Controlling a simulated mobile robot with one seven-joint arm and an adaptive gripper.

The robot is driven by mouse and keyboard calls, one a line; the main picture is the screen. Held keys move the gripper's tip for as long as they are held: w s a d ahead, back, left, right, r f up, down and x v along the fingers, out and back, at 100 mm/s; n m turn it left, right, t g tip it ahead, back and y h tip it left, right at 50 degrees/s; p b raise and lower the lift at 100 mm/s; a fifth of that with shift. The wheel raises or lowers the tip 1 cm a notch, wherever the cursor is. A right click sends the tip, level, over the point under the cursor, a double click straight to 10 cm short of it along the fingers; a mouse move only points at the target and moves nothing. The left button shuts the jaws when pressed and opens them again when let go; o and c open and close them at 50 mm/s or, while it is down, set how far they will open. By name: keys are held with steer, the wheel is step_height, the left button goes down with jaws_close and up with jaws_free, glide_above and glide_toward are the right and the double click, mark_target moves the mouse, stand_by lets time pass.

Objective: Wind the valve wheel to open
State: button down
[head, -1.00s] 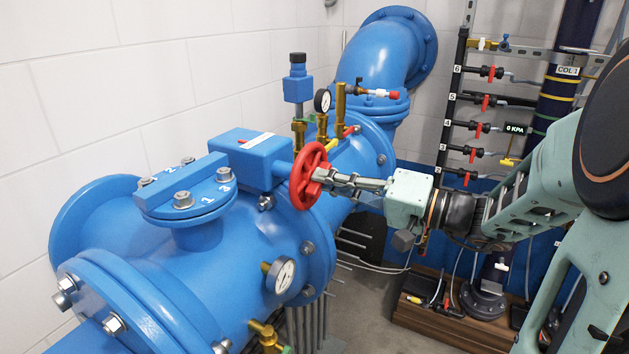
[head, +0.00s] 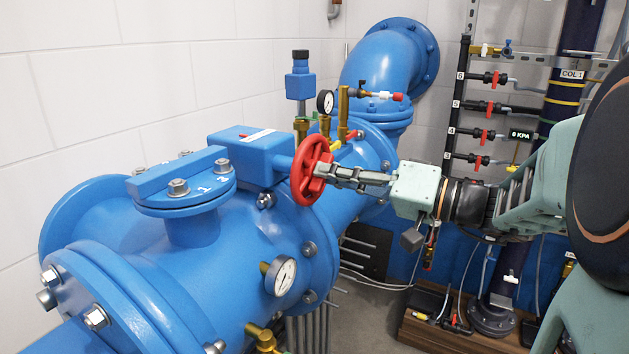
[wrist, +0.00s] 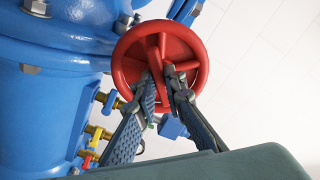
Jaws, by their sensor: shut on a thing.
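The red valve wheel (head: 304,186) sits on a shaft at the side of the blue gearbox (head: 248,160), facing right in the head view. My gripper (head: 323,173) reaches in from the right, and its jaws are closed on the wheel. In the wrist view the wheel (wrist: 122,60) faces the camera. There the two fingers of my gripper (wrist: 161,80) come from below and meet the wheel near its hub, around a spoke. The exact contact is partly hidden by the fingertips.
A large blue pipe body (head: 150,260) with bolted flanges fills the left. Small gauges (head: 325,101) and brass fittings stand behind the wheel. A dark pipe rack (head: 454,120) with red-handled valves is at the right. A white wall (head: 200,60) stands behind.

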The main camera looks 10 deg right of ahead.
steer(key=shift+f+n+b, duration=0.15)
steer(key=shift+n+b, duration=0.35)
steer(key=shift+b, duration=0.45)
steer(key=shift+n+b, duration=0.5)
steer(key=shift+b, duration=0.45)
steer(key=n+b, duration=0.3)
steer(key=b, duration=0.5)
steer(key=shift+n, duration=0.3)
steer(key=shift+n+b, duration=0.3)
steer(key=shift+b, duration=0.3)
steer(key=shift+b, duration=0.55)
steer(key=n+b, duration=0.4)
steer(key=b, duration=0.4)
steer(key=shift+n, duration=0.4)
